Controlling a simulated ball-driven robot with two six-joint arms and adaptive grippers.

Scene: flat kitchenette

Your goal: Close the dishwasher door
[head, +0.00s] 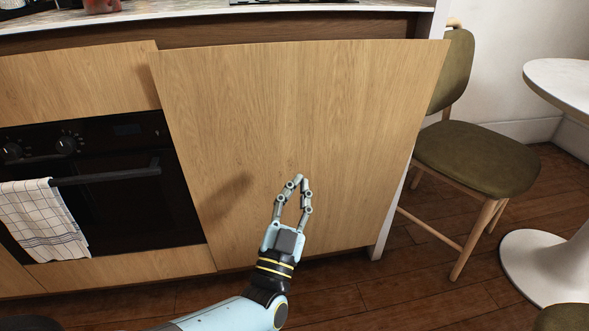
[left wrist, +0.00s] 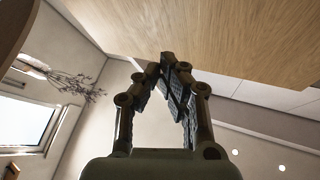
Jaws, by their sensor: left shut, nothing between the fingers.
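The dishwasher door (head: 300,120) is a plain light-wood panel in the middle of the head view. Its top edge leans out from the cabinet and shows a dark gap behind it, so it stands slightly ajar. My left gripper (head: 297,180) is in front of the door's lower middle, fingertips together and empty. I cannot tell whether the fingertips touch the panel. In the left wrist view the shut fingers (left wrist: 172,62) show against the wood panel (left wrist: 220,35). My right gripper is not in view.
A black oven (head: 120,190) with a checked towel (head: 42,215) on its handle is left of the door. A green chair (head: 475,155) and a white round table (head: 560,85) stand at the right. Wooden floor (head: 400,290) is open in front.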

